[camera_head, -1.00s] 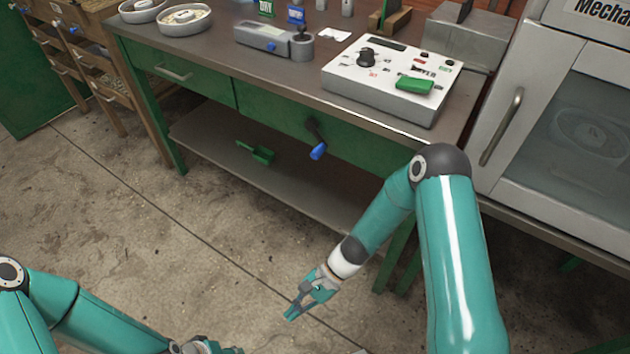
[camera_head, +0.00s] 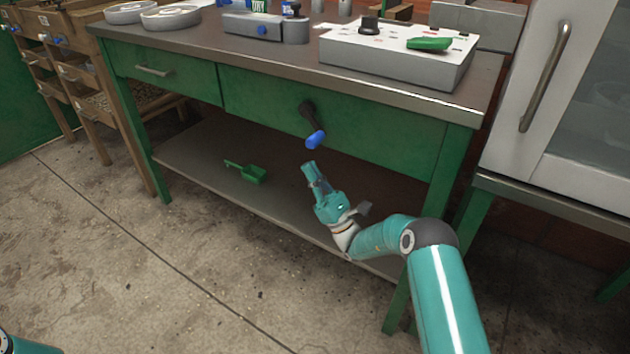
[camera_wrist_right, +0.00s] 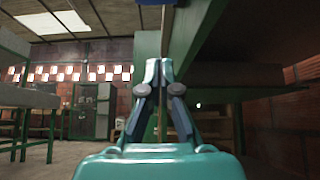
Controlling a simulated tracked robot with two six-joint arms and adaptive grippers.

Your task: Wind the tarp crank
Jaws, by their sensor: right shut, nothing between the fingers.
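The crank on the front of the green workbench has a dark arm (camera_head: 307,110) and a blue handle (camera_head: 316,139) hanging at its lower end. My right gripper (camera_head: 309,167) is just below the blue handle in the head view, pointing up toward it, apart from it. Its fingers are shut and empty. In the right wrist view the fingertips (camera_wrist_right: 159,64) are together, and a sliver of blue (camera_wrist_right: 148,2) shows at the top edge. My left gripper is out of the head view; only a bit of my left arm shows at the bottom left corner.
The bench's lower shelf (camera_head: 200,150) holds a green scoop (camera_head: 250,173). A white control box (camera_head: 395,60) stands on the bench top. A white cabinet (camera_head: 545,130) with a handle is at the right. Bare concrete floor (camera_head: 130,270) lies in front.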

